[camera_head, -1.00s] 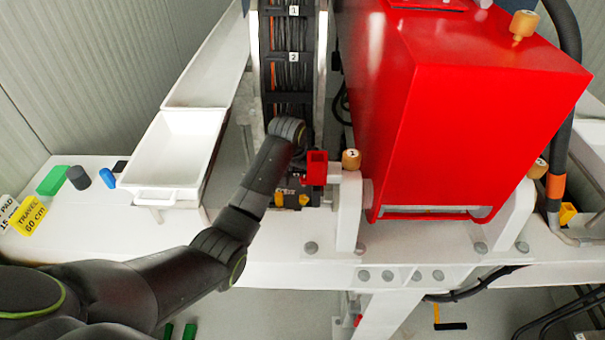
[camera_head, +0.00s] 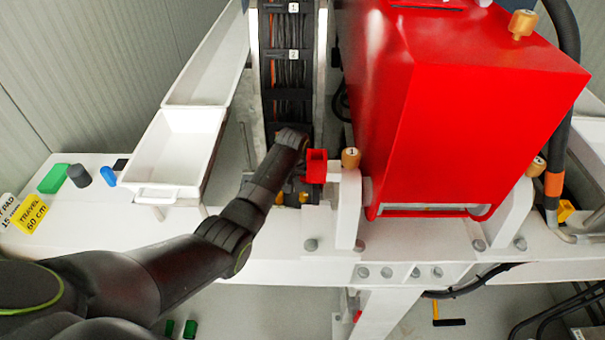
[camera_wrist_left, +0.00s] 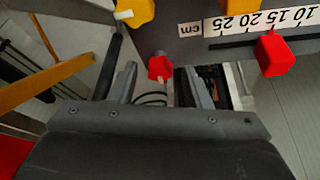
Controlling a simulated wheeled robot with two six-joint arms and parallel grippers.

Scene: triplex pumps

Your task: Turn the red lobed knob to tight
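The red lobed knob (camera_wrist_left: 160,67) shows in the left wrist view, beyond and between the two fingers of my left gripper (camera_wrist_left: 159,82). The fingers are apart, with a gap between them, and I see nothing gripped. Whether the fingers reach around the knob or stop short of it I cannot tell. In the head view my left forearm hangs over the knob's area and hides the knob and most of the gripper. My right gripper is in neither view.
A red block (camera_head: 316,166) stands beside my wrist, left of a brass knob (camera_head: 351,158). Yellow lobed knobs (camera_wrist_left: 135,10) and a centimetre scale (camera_wrist_left: 262,20) lie close by. The big red pump housing (camera_head: 460,120) fills the right. A white tray (camera_head: 150,192) stands left.

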